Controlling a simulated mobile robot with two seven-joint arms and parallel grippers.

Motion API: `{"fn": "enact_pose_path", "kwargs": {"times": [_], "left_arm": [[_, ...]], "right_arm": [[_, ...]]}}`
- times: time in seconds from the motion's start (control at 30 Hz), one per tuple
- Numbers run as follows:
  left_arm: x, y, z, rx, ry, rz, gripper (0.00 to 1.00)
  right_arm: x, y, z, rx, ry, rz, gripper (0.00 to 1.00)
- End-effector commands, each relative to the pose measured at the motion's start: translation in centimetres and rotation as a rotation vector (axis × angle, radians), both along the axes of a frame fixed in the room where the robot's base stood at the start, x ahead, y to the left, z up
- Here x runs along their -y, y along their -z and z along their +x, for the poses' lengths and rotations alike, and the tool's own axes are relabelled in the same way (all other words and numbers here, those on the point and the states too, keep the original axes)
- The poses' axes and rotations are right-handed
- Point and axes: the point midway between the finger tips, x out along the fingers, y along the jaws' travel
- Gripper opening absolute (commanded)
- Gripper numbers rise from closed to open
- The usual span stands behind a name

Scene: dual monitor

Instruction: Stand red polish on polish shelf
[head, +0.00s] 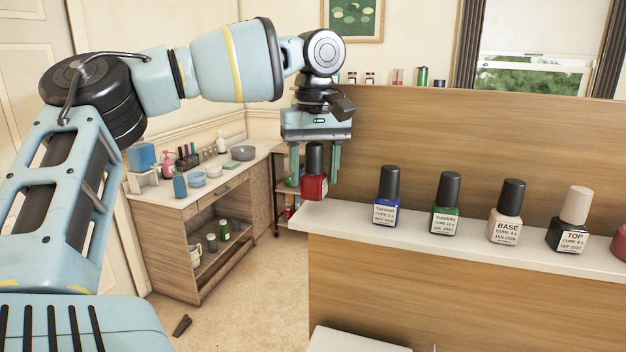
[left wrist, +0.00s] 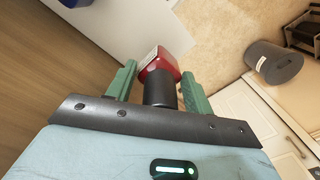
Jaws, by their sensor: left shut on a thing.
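The red polish (head: 314,186) is a red bottle with a black cap, upright between the green fingers of my left gripper (head: 316,162). It is at the left end of the white polish shelf (head: 345,219); I cannot tell whether its base touches the shelf. In the left wrist view the red polish (left wrist: 165,64) shows cap towards the camera, between the fingers of my left gripper (left wrist: 158,88), near the edge of the white shelf (left wrist: 120,25). My left gripper is shut on the red polish. My right gripper is not in view.
On the shelf stand a blue polish (head: 387,196), a green polish (head: 445,205), a base bottle (head: 506,212) and a top bottle (head: 569,220), with another bottle at the right edge. A wooden panel (head: 450,130) rises behind. A cabinet (head: 170,240) stands back left.

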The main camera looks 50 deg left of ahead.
Motion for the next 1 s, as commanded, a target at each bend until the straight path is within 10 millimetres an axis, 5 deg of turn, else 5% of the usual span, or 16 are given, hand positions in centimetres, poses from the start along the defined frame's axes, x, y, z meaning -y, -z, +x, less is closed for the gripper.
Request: {"fn": "enact_pose_path", "kwargs": {"times": [0.17,0.53,0.57,0.7,1.0], "left_arm": [[0.0,2.0,-0.1,0.004,0.0,-0.001,0.24],[0.0,2.5,-0.1,0.002,-0.001,0.0,0.24],[0.0,2.5,0.0,0.002,-0.001,0.0,0.54],[0.0,2.5,0.0,0.002,-0.001,0.0,0.73],[0.0,2.4,0.0,0.002,-0.001,0.0,0.74]], "right_arm": [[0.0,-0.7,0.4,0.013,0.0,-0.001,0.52],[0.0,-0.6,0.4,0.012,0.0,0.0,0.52],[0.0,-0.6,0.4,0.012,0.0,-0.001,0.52],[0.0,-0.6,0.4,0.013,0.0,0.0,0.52],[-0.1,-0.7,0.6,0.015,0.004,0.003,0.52]]}}
